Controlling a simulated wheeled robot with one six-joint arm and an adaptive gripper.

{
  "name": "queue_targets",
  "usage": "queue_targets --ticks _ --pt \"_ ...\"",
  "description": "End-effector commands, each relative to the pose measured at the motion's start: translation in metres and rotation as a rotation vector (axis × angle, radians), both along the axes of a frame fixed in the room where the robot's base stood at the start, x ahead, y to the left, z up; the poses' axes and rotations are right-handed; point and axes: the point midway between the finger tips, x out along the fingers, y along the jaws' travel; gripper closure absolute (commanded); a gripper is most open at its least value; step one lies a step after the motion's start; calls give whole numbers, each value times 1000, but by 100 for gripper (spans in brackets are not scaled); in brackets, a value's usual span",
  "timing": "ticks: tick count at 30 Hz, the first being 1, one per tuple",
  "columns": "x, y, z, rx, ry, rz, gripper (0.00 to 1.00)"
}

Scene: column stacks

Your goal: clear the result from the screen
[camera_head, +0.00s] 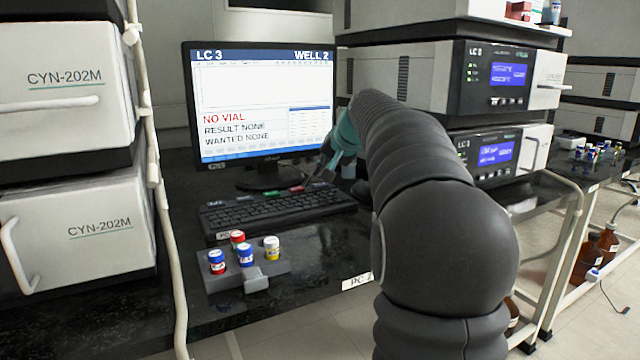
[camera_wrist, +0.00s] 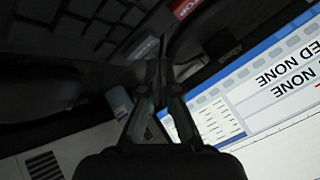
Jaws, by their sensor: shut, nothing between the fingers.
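The monitor screen (camera_head: 262,100) reads LC 3, WELL 2, NO VIAL in red, RESULT NONE and WANTED NONE. Part of the screen (camera_wrist: 270,95) shows upside down in the wrist view. The keyboard (camera_head: 277,208) lies in front of the monitor, with coloured keys along its back edge; a red key (camera_wrist: 186,8) lettered in white shows in the wrist view. My gripper (camera_head: 328,172) is above the keyboard's back right, close to the monitor's lower right. In the wrist view its fingertips (camera_wrist: 153,68) are together and empty. Whether they touch a key cannot be told.
A grey rack (camera_head: 278,268) with several capped vials stands at the front of the dark bench. White CYN-202M units (camera_head: 75,235) are stacked at the left. LC instruments (camera_head: 500,155) stand at the right, behind my arm. A white post stands left of the rack.

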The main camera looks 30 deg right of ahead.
Motion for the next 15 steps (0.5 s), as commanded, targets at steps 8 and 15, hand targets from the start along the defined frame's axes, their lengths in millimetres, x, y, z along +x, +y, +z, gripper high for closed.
queue_targets --ticks 8,15 --pt "0 0 11 0 -1 -1 100" --pt "0 0 32 0 0 0 100"
